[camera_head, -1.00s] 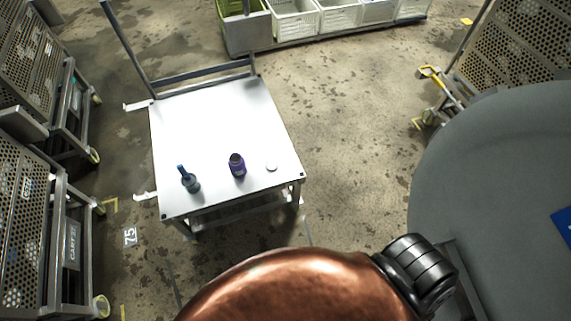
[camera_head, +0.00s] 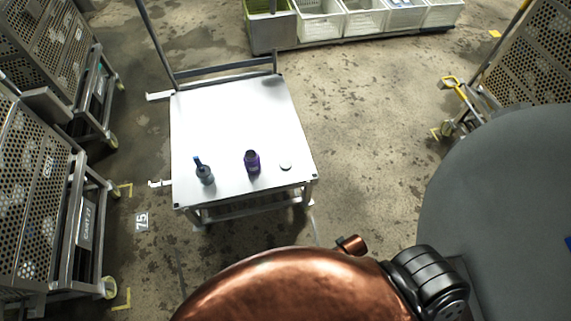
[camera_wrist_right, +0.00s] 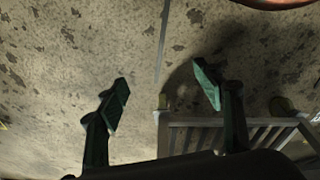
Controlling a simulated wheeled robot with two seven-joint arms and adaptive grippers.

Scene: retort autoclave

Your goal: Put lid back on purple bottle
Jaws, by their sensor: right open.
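The purple bottle (camera_head: 252,163) stands upright on the white-topped cart (camera_head: 230,110), near its front edge, with a dark open-looking top. A small white disc, which looks like the lid (camera_head: 285,167), lies flat on the cart just right of the bottle. In the right wrist view my right gripper (camera_wrist_right: 165,92) is open and empty, with its two green fingers apart above the floor. No bottle or lid shows in that view. Neither gripper shows in the head view.
A dark bottle with a blue neck (camera_head: 204,172) stands left of the purple one. Perforated carts line the left side. White crates (camera_head: 365,17) stand at the back. A large grey round surface (camera_head: 500,200) fills the right. A slatted grey frame (camera_wrist_right: 230,125) lies below my right gripper.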

